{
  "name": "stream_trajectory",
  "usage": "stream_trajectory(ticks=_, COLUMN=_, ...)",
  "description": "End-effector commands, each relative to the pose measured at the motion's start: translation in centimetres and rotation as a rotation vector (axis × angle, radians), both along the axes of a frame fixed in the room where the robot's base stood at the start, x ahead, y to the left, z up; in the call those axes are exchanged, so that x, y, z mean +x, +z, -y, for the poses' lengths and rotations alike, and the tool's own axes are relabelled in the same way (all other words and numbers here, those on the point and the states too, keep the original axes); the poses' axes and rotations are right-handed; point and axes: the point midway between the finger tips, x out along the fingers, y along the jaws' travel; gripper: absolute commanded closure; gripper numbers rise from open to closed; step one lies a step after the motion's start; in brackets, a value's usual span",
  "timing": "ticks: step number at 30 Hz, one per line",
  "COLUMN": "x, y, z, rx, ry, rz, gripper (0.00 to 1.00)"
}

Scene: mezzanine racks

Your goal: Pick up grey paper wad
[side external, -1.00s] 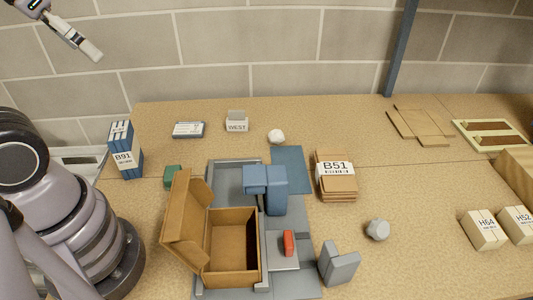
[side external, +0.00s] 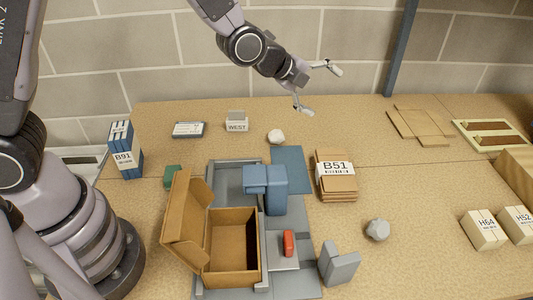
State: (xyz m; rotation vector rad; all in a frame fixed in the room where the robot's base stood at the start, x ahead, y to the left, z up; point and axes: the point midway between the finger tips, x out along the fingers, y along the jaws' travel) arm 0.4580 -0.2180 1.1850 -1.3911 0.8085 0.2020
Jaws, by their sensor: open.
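The grey paper wad (side external: 377,229) is a small crumpled lump on the tan table, right of the grey angled block. A whiter wad (side external: 276,136) lies farther back, near the blue mat. My gripper (side external: 322,90) is open and empty, raised in front of the wall at the back. In the picture it is above and left of the grey wad, well apart from it. Nothing covers the grey wad.
A stack of brown cardboard marked B51 (side external: 337,183) lies behind and left of the grey wad. The grey angled block (side external: 339,263) stands to its left. Small boxes H64 (side external: 484,230) and H52 (side external: 516,222) stand to its right, with bare table between.

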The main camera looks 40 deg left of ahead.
Motion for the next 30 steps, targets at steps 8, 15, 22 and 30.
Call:
stream_trajectory(ticks=8, x=-0.4, y=-14.9, z=10.6, rx=0.423, ry=-0.499, rz=0.4, gripper=0.17)
stream_trajectory(ticks=15, x=-4.3, y=-23.2, z=14.1, rx=0.689, ry=-0.734, rz=0.69, gripper=0.17)
stream_trajectory(ticks=22, x=-4.7, y=-25.1, z=15.0, rx=0.755, ry=-0.777, rz=0.767, gripper=0.17)
stream_trajectory(ticks=30, x=-2.1, y=-26.0, z=16.7, rx=0.754, ry=-0.776, rz=0.765, gripper=0.17)
